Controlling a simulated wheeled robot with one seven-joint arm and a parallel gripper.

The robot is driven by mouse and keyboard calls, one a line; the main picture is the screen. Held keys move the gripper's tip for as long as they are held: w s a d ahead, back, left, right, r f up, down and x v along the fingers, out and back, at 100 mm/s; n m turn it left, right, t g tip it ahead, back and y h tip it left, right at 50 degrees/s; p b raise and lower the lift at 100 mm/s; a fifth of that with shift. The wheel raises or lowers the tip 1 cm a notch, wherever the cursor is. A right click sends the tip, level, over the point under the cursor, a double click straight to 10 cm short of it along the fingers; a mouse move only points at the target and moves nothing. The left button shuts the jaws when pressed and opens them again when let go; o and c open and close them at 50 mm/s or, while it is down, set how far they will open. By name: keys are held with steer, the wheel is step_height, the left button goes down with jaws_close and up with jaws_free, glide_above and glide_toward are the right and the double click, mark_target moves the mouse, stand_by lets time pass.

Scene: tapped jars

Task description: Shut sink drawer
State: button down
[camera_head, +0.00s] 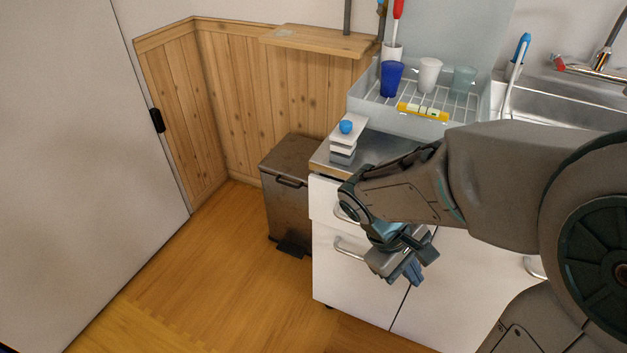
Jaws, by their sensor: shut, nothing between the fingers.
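The sink cabinet has white fronts below the counter. Its upper drawer (322,197) is at the left, with its handle partly hidden behind my arm. A lower front (335,280) has a curved metal handle (346,250). Both fronts look close to flush with the cabinet, but the arm covers part of them and I cannot tell whether a small gap is left. My gripper (412,273) is shut and empty, pointing down in front of the cabinet, to the right of the lower handle. I cannot tell whether it touches the front.
A dark metal pedal bin (285,190) stands just left of the cabinet. A dish rack (360,108) with cups (391,78) sits on the counter beside the sink (560,98). Wooden floor (220,270) is clear at left.

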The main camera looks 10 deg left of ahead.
steer(key=w+a+f+n+t+h, duration=0.3)
steer(key=w+a+n+t+h, duration=0.15)
steer(key=n, duration=0.35)
steer(key=n+t+y+b, duration=0.1)
steer(key=n+t+y, duration=0.4)
steer(key=n+t, duration=0.95)
glide_toward(313, 203)
steer(key=shift+n+g+h, duration=0.25)
steer(key=shift+n+g, duration=0.2)
steer(key=shift+g, duration=0.05)
steer(key=x, duration=0.2)
steer(key=b+x, duration=0.1)
steer(key=x, duration=0.3)
steer(key=shift+w+r+b, duration=0.3)
steer(key=shift+w+b, duration=0.05)
steer(key=shift+w, duration=0.1)
steer(key=shift+a, duration=0.1)
